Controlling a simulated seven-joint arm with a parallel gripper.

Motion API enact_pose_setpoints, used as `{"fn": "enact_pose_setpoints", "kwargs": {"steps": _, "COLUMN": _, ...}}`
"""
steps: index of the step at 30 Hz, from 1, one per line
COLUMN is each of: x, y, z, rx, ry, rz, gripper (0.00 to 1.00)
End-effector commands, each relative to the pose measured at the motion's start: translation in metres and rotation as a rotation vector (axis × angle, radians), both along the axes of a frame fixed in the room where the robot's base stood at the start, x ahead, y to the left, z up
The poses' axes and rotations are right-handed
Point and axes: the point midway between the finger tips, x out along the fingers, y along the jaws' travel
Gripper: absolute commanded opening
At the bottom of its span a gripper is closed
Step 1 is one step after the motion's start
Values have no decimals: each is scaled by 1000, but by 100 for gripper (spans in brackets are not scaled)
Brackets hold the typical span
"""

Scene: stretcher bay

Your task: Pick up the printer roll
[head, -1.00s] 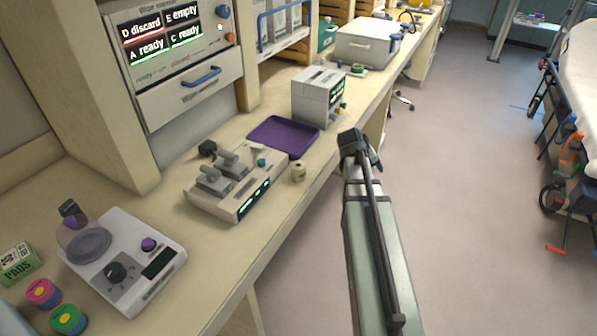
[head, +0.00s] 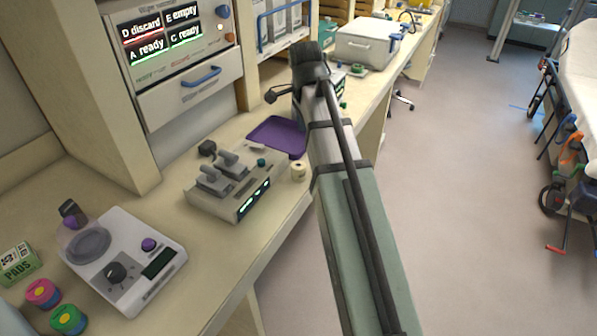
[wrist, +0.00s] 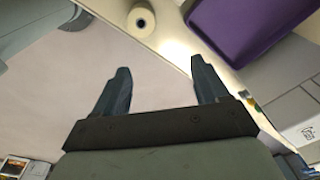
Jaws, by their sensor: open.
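The printer roll (head: 298,170) is a small cream cylinder with a dark core hole. It stands near the front edge of the counter, just right of the grey device with the green display. In the wrist view the roll (wrist: 141,22) shows at the top, beyond my fingertips and near the counter edge. My gripper (wrist: 160,78) is open and empty, with its two dark fingers spread apart. In the head view my arm reaches up over the counter edge beyond the roll; the fingers are hard to make out there.
A purple tray (head: 277,137) lies behind the roll. The grey device (head: 235,186) stands left of it. A white scale (head: 124,262) sits farther left. A boxy grey machine, partly hidden by my arm, stands beyond the tray.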

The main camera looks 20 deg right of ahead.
Motion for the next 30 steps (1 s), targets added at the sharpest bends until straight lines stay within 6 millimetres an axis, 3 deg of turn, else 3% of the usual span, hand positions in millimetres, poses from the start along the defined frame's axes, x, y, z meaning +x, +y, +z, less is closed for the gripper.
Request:
{"fn": "enact_pose_setpoints", "kwargs": {"steps": 4, "x": -11, "y": 24, "z": 19, "rx": 48, "ry": 23, "rz": -114, "gripper": 73}}
{"fn": "enact_pose_setpoints", "kwargs": {"steps": 10, "x": -18, "y": 35, "z": 23, "rx": 70, "ry": 42, "rz": -175, "gripper": 73}}
{"fn": "enact_pose_setpoints", "kwargs": {"steps": 24, "x": -19, "y": 34, "z": -40, "rx": 69, "ry": 46, "rz": -176, "gripper": 73}}
{"fn": "enact_pose_setpoints", "kwargs": {"steps": 30, "x": -18, "y": 34, "z": -54, "rx": 69, "ry": 45, "rz": -176, "gripper": 73}}
